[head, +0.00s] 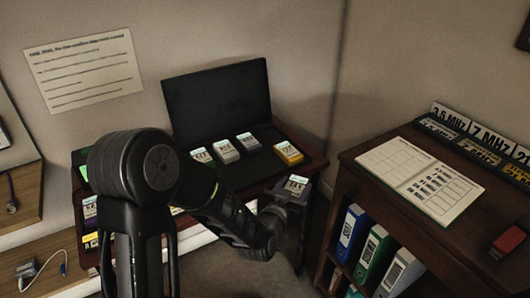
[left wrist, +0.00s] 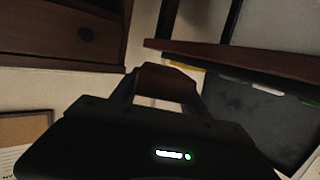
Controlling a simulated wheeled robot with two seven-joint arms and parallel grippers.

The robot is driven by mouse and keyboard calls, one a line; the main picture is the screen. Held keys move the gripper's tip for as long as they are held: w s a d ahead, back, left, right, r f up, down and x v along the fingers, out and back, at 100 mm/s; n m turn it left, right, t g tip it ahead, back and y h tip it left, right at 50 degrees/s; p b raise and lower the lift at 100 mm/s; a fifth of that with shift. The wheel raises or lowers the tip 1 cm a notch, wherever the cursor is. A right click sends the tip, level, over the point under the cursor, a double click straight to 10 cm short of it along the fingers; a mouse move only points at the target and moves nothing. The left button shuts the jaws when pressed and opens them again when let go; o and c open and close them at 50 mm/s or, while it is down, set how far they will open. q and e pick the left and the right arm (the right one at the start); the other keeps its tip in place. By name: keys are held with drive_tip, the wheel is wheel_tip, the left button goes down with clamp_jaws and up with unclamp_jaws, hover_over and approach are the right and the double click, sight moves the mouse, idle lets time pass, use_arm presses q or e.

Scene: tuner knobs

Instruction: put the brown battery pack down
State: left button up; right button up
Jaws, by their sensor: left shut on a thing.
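My left gripper (head: 286,201) reaches across from the left in the head view and is shut on the brown battery pack (head: 297,185), whose pale label faces up. The pack is at the right front of the brown table, beside its edge; I cannot tell whether it touches anything below. In the left wrist view the brown battery pack (left wrist: 166,83) sits between the two fingers (left wrist: 163,88). An open black case (head: 217,103) stands on the table behind it. My right gripper is not in view.
Several labelled packs lie in the case, including a grey one (head: 226,149) and a yellow one (head: 288,152). A wooden shelf (head: 356,167) with binders (head: 378,252) stands at right, an open logbook (head: 421,178) on top. My arm hides much of the table's left part.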

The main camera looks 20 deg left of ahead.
use_arm(q)
drive_tip(key=shift+w+d, duration=0.1)
drive_tip(key=shift+w, duration=0.1)
drive_tip(key=shift+r, duration=0.1)
drive_tip(key=shift+s, duration=0.1)
drive_tip(key=a+r+n+y+b, duration=0.1)
drive_tip(key=a+y, duration=0.1)
drive_tip(key=a, duration=0.2)
drive_tip(key=w+a+r+n+y+b, duration=0.1)
drive_tip(key=a+r+n+y, duration=0.1)
drive_tip(key=a, duration=0.2)
drive_tip(key=a+r+n+g+y+b, duration=0.1)
drive_tip(key=a+r+n+y, duration=0.1)
drive_tip(key=a, duration=0.2)
drive_tip(key=shift+w+y, duration=0.3)
drive_tip(key=s+a+r+n+g+y+b, duration=0.2)
drive_tip(key=s+a+n+g+y, duration=0.3)
drive_tip(key=a, duration=0.6)
drive_tip(key=shift+s+a+r+n+g+y, duration=0.2)
drive_tip(key=shift+s+r+n+g+y, duration=0.1)
drive_tip(key=shift+r+n+y, duration=0.35)
drive_tip(key=shift+f, duration=0.15)
drive_tip(key=shift+f+b, duration=1.1)
drive_tip(key=shift+f, duration=2)
